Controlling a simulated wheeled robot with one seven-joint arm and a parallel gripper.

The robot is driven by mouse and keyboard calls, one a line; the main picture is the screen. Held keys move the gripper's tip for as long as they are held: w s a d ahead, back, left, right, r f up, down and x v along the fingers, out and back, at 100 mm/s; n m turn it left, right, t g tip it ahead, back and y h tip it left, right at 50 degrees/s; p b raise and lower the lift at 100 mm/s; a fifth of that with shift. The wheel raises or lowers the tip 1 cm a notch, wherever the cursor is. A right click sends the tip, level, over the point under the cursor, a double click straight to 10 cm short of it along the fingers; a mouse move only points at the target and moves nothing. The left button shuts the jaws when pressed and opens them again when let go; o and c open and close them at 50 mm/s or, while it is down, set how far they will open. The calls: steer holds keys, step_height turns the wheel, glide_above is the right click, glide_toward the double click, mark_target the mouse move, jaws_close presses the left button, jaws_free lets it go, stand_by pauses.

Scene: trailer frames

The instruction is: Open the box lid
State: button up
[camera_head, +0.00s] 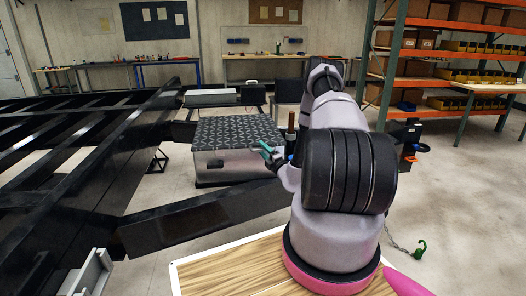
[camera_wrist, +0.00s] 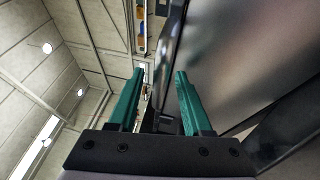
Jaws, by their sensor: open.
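A silver metal box (camera_head: 222,166) with a dark diamond-plate lid (camera_head: 228,132) stands in the middle of the head view. The lid looks shut and lies flat. My gripper (camera_head: 263,149) has green fingers and is at the box's right front side, close to the lid edge; I cannot tell if it touches. A smooth metal face, likely the box (camera_wrist: 245,60), fills the right of that tilted view, beside the right finger.
A black trailer frame (camera_head: 190,222) runs along the left and in front of the box. A tall orange shelf rack (camera_head: 396,70) stands at the right. Workbenches (camera_head: 140,65) line the back wall. Open floor (camera_head: 460,200) lies to the right.

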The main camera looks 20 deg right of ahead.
jaws_close()
stand_by(1.3)
